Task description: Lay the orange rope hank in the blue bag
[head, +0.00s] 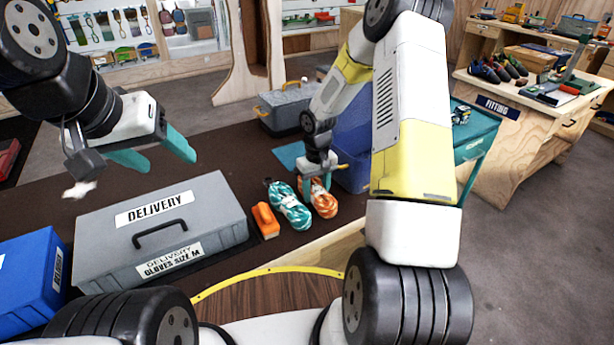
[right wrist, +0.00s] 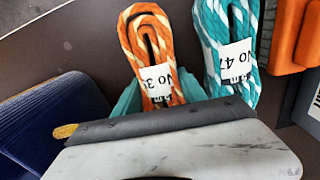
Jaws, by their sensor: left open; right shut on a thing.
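The orange rope hank (head: 323,202) lies on the dark table top, and its white tag shows in the right wrist view (right wrist: 152,50). My right gripper (head: 314,188) is lowered over it and shut on it; in the right wrist view its teal fingers sit on either side of the hank. The blue bag (head: 350,172) stands just right of the hank, partly hidden behind my right arm. A blue shape at the left of the right wrist view (right wrist: 60,115) appears to be it. My left gripper (head: 152,155) is open and empty above the grey delivery case.
A teal rope hank (head: 288,205) lies close beside the orange one. An orange block-like item (head: 265,220) and the grey delivery case (head: 165,230) are to its left. A blue box (head: 30,280) is at the far left, a grey toolbox (head: 285,108) behind.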

